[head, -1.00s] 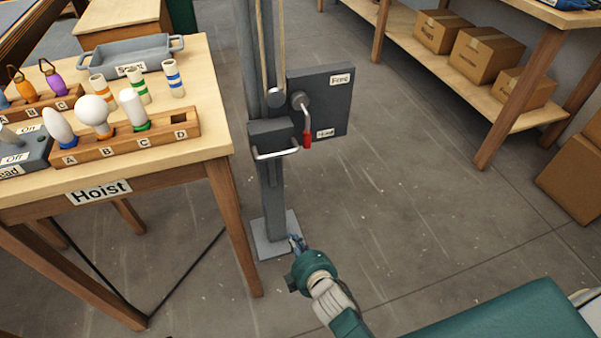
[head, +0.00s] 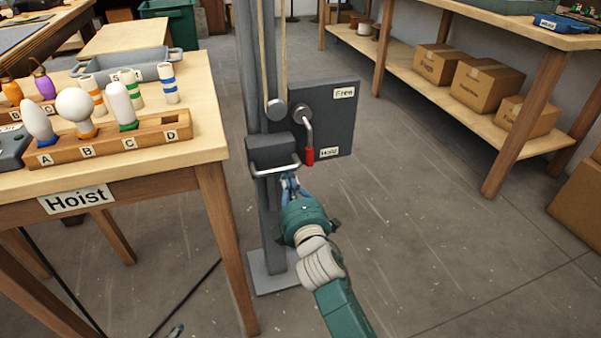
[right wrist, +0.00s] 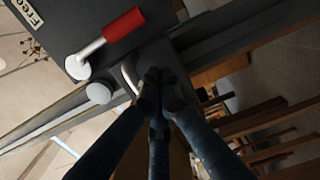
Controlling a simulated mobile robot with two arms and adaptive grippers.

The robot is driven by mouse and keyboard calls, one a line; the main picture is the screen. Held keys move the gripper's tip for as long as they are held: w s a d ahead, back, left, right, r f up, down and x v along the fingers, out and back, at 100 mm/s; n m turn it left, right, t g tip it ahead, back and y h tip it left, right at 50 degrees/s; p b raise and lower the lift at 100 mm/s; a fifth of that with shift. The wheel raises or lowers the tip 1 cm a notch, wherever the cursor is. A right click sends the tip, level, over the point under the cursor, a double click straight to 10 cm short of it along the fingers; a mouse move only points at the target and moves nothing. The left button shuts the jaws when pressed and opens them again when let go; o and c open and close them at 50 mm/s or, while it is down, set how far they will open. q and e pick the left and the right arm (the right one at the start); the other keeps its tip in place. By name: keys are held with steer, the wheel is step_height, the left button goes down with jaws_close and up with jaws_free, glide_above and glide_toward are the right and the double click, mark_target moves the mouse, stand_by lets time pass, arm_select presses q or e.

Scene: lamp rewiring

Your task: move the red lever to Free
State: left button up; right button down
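The red lever (head: 309,156) is a bent metal arm with a red grip. It hangs down from its pivot on a dark panel (head: 335,115), with the grip beside the Hold label (head: 329,153). The Free label (head: 344,92) is higher on the panel. My right gripper (head: 290,178) is just below and left of the red grip, near the silver bar handle (head: 275,171). In the right wrist view the fingertips (right wrist: 161,77) come together with nothing seen between them, and the red grip (right wrist: 124,24) is apart from them. A small blue tip at the bottom edge looks like my left gripper (head: 175,331).
The grey post (head: 252,100) with ropes and a dark block (head: 270,150) stands left of the panel. The Hoist table (head: 190,150) with bulbs in a rack is further left. Shelves with boxes (head: 485,82) stand at right.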

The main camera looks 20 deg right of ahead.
arm_select(q)
steer(key=shift+w+d+r+t, duration=0.25)
steer(key=shift+w+r+t, duration=0.1)
steer(key=shift+w+r, duration=0.25)
steer(key=shift+w+d+r+t, duration=0.2)
steer(key=shift+w+r+t, duration=0.2)
steer(key=shift+w, duration=0.25)
arm_select(e)
steer(key=shift+w+d, duration=0.35)
steer(key=shift+d, duration=0.3)
steer(key=shift+w+d, duration=0.35)
steer(key=shift+d, duration=0.3)
steer(key=shift+w+d, duration=0.35)
steer(key=shift+d, duration=0.3)
arm_select(q)
steer(key=shift+s, duration=0.1)
arm_select(e)
steer(key=shift+d, duration=0.1)
